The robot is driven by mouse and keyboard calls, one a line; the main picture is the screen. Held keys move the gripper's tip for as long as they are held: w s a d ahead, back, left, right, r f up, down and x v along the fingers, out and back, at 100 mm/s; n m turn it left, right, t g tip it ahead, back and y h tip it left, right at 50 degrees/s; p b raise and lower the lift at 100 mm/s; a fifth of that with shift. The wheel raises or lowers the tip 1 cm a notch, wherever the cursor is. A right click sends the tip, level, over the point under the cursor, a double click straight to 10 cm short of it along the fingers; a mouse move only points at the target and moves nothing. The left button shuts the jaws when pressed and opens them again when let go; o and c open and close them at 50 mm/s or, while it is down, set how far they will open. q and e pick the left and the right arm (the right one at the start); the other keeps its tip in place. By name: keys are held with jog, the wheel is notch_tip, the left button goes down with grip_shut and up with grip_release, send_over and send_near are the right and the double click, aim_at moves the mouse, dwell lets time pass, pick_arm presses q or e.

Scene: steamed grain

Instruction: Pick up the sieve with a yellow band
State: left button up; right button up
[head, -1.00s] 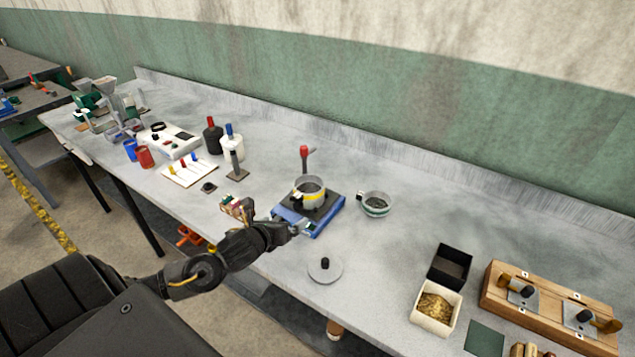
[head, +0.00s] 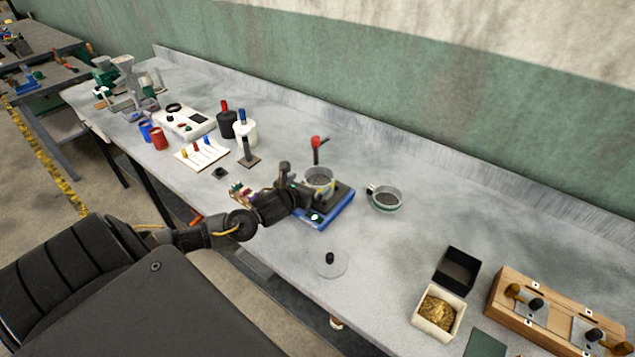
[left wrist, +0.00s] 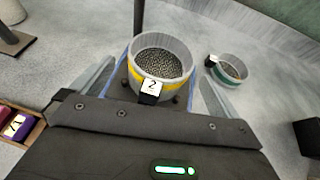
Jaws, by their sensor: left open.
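The sieve with the yellow band (head: 320,178) is a round metal cup standing upright on a blue device (head: 343,207) with a dark top. In the left wrist view the sieve (left wrist: 158,84) shows its yellow band, a grainy grey inside and a black tab marked 2. My left gripper (head: 308,190) is open at the sieve's near left side. In the left wrist view its fingers lie on both sides of the sieve, with no clear contact. A sieve with a green band (head: 384,201) stands apart on the right and also shows in the left wrist view (left wrist: 230,69). My right gripper is out of view.
A red-topped post (head: 316,150) rises behind the device. A clear disc with a black knob (head: 330,262) lies in front. A black box (head: 457,270), a box of grain (head: 438,313) and a wooden rack (head: 555,310) stand right. The table around the green-banded sieve is free.

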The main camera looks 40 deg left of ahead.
aim_at(316, 178)
pick_arm(q)
jog(key=shift+r, duration=0.15)
jog(key=p+x, duration=0.1)
jog(key=x, duration=0.2)
jog(key=p+x, duration=0.1)
jog(key=shift+w+d+r+p, duration=0.1)
jog(key=shift+w+r+p, duration=0.15)
jog(key=shift+w+p, duration=0.1)
jog(key=shift+w+f, duration=0.25)
jog(key=shift+w, duration=0.05)
jog(key=c, duration=0.7)
jog(key=shift+c, duration=0.2)
